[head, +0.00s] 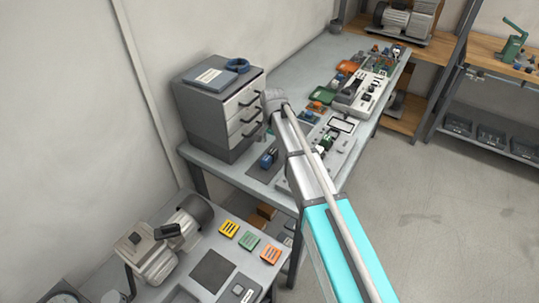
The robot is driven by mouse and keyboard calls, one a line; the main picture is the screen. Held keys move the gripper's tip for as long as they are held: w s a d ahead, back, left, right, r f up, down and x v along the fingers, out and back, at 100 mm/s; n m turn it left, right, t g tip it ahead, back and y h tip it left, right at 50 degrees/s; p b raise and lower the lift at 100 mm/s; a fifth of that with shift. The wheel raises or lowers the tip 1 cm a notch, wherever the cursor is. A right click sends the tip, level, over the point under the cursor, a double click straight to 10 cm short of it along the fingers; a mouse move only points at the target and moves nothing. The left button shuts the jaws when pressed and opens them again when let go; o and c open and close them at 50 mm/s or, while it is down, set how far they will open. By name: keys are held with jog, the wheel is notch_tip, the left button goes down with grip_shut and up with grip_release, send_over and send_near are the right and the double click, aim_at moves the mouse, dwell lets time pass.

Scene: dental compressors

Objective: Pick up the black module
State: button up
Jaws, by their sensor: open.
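I cannot tell for certain which item is the black module. A small black box (168,230) sits on top of the grey motor unit (155,254) at the lower left. A small dark blue-and-black part (268,158) lies on a dark mat on the long grey bench (221,168). My arm reaches from the lower right up to a rounded grey joint in front of this bench. My gripper is not visible; the arm covers part of the bench.
A grey drawer cabinet (210,121) stands on the long bench, left of my arm. Boards and coloured parts crowd the bench's far half. The lower-left table holds yellow, green and orange trays (271,254) and a dark mat (212,272). The floor at right is clear.

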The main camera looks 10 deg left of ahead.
aim_at(273, 150)
jog(key=shift+f, duration=0.15)
jog(key=shift+d+f+b, duration=0.15)
jog(key=shift+f+b, duration=2.3)
jog(key=shift+b, duration=0.15)
grip_shut()
